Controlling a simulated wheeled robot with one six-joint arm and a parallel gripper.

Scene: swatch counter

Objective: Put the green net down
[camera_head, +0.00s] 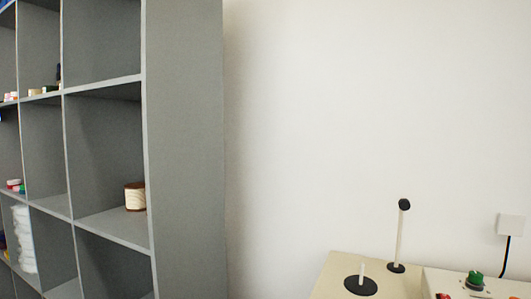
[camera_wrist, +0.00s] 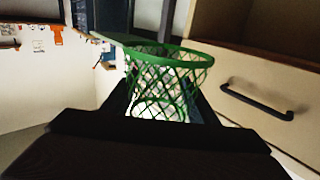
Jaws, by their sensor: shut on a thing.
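The green net (camera_wrist: 168,53) shows in the wrist view, with a round green rim and open diamond mesh hanging below it. A flat green part reaches from the rim toward the upper left. My gripper (camera_wrist: 163,108) is shut on the green net, with its dark fingers at either side of the mesh. The exact contact is hard to see in the dark. Neither the net nor my gripper shows in the head view.
In the wrist view, a drawer front with a black handle (camera_wrist: 257,101) is close on the right. In the head view, a grey shelf unit (camera_head: 184,150) stands left, with a spool (camera_head: 135,196) in one compartment. A beige counter (camera_head: 335,275) with a post (camera_head: 400,235) is lower right.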

